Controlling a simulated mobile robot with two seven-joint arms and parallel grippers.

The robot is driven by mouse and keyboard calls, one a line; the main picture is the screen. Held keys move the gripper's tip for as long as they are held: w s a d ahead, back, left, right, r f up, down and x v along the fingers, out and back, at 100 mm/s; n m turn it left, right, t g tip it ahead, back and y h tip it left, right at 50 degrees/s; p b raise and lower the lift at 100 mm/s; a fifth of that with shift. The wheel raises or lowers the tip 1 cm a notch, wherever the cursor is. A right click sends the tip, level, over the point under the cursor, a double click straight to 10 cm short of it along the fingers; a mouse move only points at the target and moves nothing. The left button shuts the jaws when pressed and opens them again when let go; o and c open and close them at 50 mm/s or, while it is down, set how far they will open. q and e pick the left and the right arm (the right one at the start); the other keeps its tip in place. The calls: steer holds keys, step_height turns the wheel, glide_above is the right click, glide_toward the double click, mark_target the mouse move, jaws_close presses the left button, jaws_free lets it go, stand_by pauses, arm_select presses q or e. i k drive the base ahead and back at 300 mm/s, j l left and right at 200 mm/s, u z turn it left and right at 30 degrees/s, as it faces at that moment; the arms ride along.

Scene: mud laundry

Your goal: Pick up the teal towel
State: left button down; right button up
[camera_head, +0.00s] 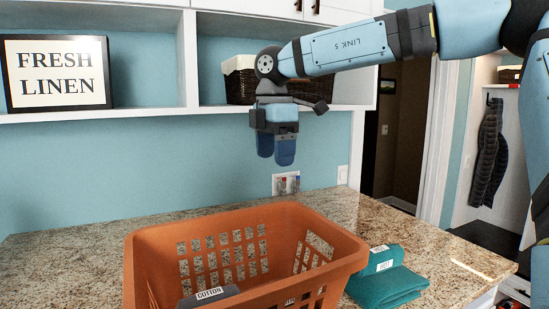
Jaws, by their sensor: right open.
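The teal towel (388,285) lies folded on the granite counter, just right of the orange basket (330,265). A white label shows on its upper fold, and the basket's right side hides part of its left edge. My right gripper (276,160) points down, open and empty, well above the counter and behind the basket, up and to the left of the towel. The two blue fingers look close together from this angle. My left gripper is out of view.
The basket holds a dark grey item labelled COTTON (209,294). The granite counter (70,260) is clear left of the basket. A shelf (130,115) above carries a FRESH LINEN sign (57,74) and a wicker basket (240,80) near my right arm.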

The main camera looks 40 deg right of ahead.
mark_target(385, 283)
steer(key=k, duration=1)
